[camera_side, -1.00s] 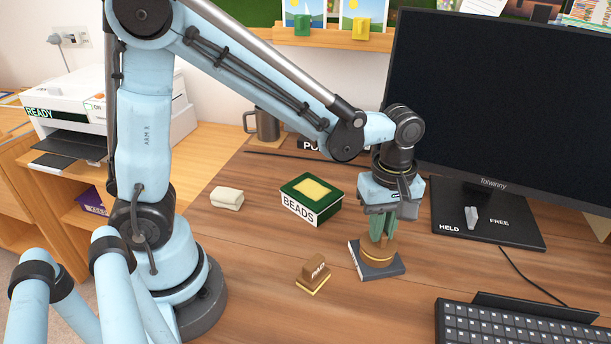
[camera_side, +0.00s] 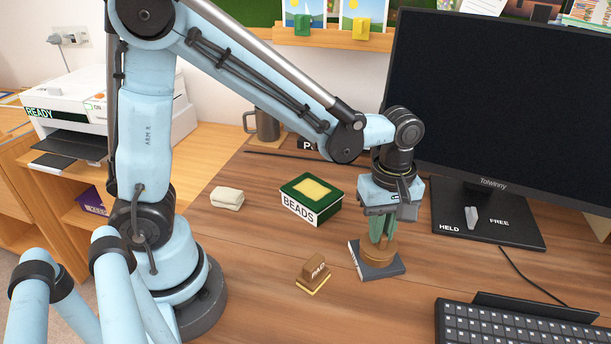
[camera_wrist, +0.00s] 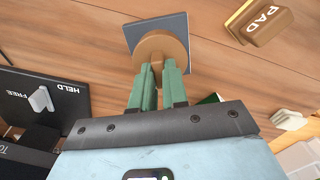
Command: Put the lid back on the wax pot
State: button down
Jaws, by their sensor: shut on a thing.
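My gripper (camera_side: 381,236) points down with its green fingers shut on the brown round lid (camera_wrist: 160,48). The lid also shows in the side view (camera_side: 378,247), low over a dark blue-grey square slab (camera_side: 394,270) on the desk. The wax pot is below the lid and mostly hidden; lid and pot look alike in brown, and no clear gap shows between them. I cannot tell whether the lid is fully seated. In the wrist view, the dark slab (camera_wrist: 147,25) shows behind the lid.
A brown PAD block (camera_side: 314,272) stands front left of the slab. The green BEADS box (camera_side: 311,198) and a pale block (camera_side: 227,198) are farther left. The monitor (camera_side: 500,100) stands right, with its HELD/FREE base (camera_side: 488,215). A keyboard (camera_side: 520,325) lies front right.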

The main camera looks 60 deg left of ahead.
dwell(0.4)
jog(key=c, duration=0.6)
grip_release()
jog(key=shift+r, duration=0.1)
jog(key=shift+r, duration=3.4)
grip_shut()
jog(key=shift+f, duration=0.4)
